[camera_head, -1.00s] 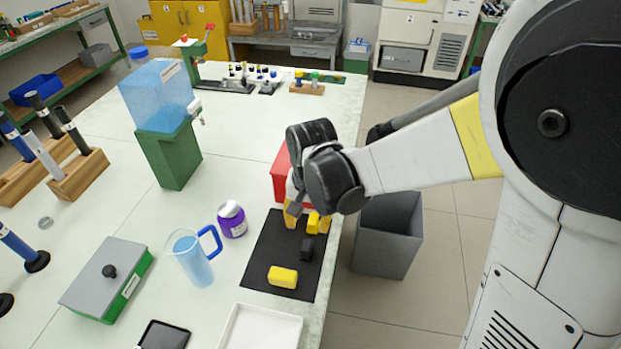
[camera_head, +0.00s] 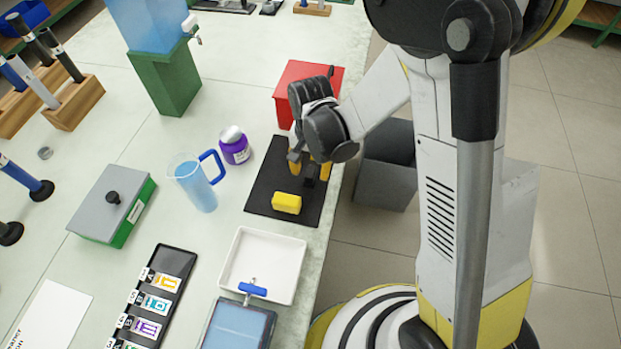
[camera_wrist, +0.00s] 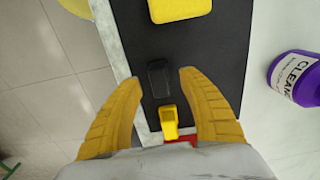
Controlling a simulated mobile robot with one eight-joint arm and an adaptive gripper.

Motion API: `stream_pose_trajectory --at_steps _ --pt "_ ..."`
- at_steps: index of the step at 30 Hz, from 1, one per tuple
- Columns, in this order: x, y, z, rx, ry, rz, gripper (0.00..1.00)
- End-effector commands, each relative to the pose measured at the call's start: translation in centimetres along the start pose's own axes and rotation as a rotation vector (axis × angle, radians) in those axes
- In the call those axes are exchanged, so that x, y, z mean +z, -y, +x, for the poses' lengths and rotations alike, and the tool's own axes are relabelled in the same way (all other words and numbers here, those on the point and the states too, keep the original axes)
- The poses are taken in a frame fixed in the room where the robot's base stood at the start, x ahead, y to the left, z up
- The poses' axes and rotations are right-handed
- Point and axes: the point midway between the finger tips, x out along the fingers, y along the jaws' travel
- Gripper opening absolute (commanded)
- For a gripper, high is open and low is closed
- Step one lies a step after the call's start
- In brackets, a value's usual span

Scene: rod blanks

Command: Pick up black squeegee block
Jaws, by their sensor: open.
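The black squeegee block (camera_wrist: 158,79) lies on a black mat (camera_wrist: 218,50) in the wrist view, between the tips of my gripper's two yellow fingers (camera_wrist: 160,80), with gaps on both sides. In the head view my gripper (camera_head: 309,168) points down over the mat, and the black block (camera_head: 311,172) shows only partly between the fingers. My gripper is open and holds nothing. A small yellow block (camera_wrist: 168,122) lies close by, nearer the palm in the wrist view. A larger yellow block (camera_head: 287,203) lies on the mat's near part.
A red box (camera_head: 305,85) stands behind my gripper. A purple cleaner bottle (camera_head: 234,146) and a blue jug (camera_head: 195,182) stand left of the mat. A white tray (camera_head: 263,262) lies in front. A grey bin (camera_head: 385,170) stands beside the table edge.

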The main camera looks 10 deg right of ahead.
Motion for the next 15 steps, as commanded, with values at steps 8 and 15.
stream_pose_trajectory --at_steps 8,15 --pt "0.01 -0.01 1.10 0.000 0.000 0.000 0.49" --pt "0.01 -0.01 1.08 0.000 0.000 0.000 0.00"
